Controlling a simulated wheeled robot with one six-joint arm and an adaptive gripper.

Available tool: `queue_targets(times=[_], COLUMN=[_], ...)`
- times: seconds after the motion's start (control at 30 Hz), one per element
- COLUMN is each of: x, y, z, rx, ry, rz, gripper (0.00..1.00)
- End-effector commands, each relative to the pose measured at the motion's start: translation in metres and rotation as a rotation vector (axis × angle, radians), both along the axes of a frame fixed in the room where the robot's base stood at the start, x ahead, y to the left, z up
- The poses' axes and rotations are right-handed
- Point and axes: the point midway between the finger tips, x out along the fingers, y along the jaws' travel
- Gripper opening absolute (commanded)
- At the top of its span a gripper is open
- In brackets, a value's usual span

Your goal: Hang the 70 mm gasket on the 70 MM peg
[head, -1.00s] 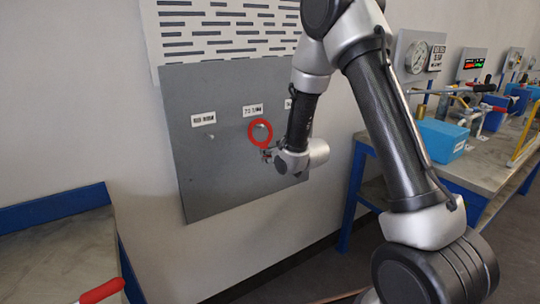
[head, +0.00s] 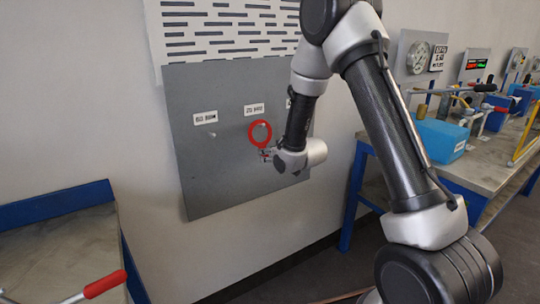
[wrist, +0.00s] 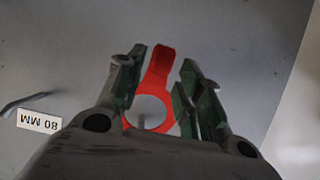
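The red gasket (head: 251,136), a ring with a tab, is against the grey board below the middle label (head: 254,109), which seems to read 70 MM. In the wrist view the gasket (wrist: 130,116) appears upside down, its tab (wrist: 160,65) pointing up. A thin peg (wrist: 142,122) shows inside the ring, near the lower part of the opening; I cannot tell if they touch. My gripper (head: 266,154) is just below the ring. In the wrist view its fingers (wrist: 160,82) stand either side of the tab with gaps visible, so it looks open.
The grey board (head: 225,180) has a labelled peg (head: 213,134) to the left. An 80 MM label (wrist: 38,121) and peg (wrist: 28,101) show in the wrist view. A bench (head: 482,168) with blue boxes stands right, another table (head: 50,245) left.

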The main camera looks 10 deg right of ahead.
Motion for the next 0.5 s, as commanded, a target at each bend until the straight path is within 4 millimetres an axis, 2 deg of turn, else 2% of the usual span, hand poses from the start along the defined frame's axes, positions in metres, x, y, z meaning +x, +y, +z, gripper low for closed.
queue_targets(times=[0.37, 0.5], x=[-0.002, -0.016], y=[-0.001, -0.005], z=[0.001, 0.008], rx=[0.000, 0.000], ry=[0.000, -0.001], rz=[0.000, 0.000], gripper=[0.50, 0.50])
